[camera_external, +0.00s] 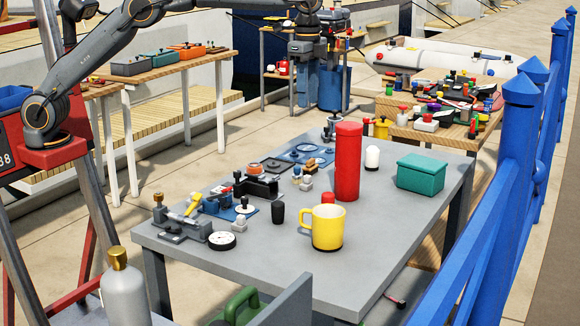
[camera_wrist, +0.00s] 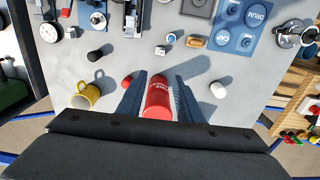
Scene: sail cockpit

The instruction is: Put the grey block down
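I cannot clearly pick out a loose grey block in either view. A flat dark grey square tray (camera_wrist: 200,6) lies on the grey table (camera_external: 390,225); it shows in the external view too (camera_external: 268,167). A dark block-like device (camera_external: 257,187) stands to its front left. My gripper (camera_external: 306,100) hangs down over the far side of the table. In the wrist view my gripper (camera_wrist: 160,98) has its two fingers apart, with nothing clearly held. A tall red cylinder (camera_external: 347,160) stands on the table and shows between the fingers in the wrist view (camera_wrist: 158,98).
The front right of the table is clear. A blue fence (camera_external: 505,190) runs along the right.

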